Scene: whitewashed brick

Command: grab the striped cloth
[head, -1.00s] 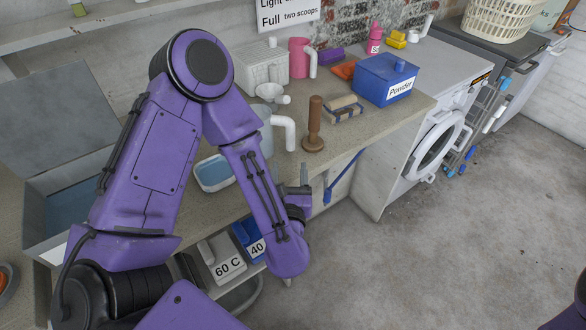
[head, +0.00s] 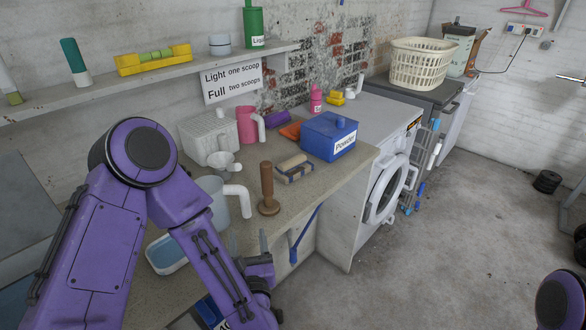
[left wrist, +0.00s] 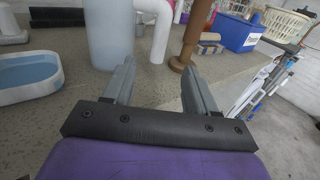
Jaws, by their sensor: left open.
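A small bundle that looks like the striped cloth (head: 294,172), beige with dark blue bands, lies on the worktop between the brown wooden masher (head: 268,190) and the blue Powder box (head: 328,136). It shows small in the left wrist view (left wrist: 209,42), right of the masher, its stripes hard to make out. My left gripper (head: 262,250) is at the worktop's front edge, nearer than the masher and apart from the cloth. Its two fingers (left wrist: 160,70) are apart with nothing between them. My right gripper is out of view.
A pale blue jug (head: 222,200) with a white handle and a tub of blue liquid (head: 166,254) stand left of the masher. A pink mug (head: 246,125) and white basket (head: 208,138) are behind. A washing machine (head: 376,195) stands to the right.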

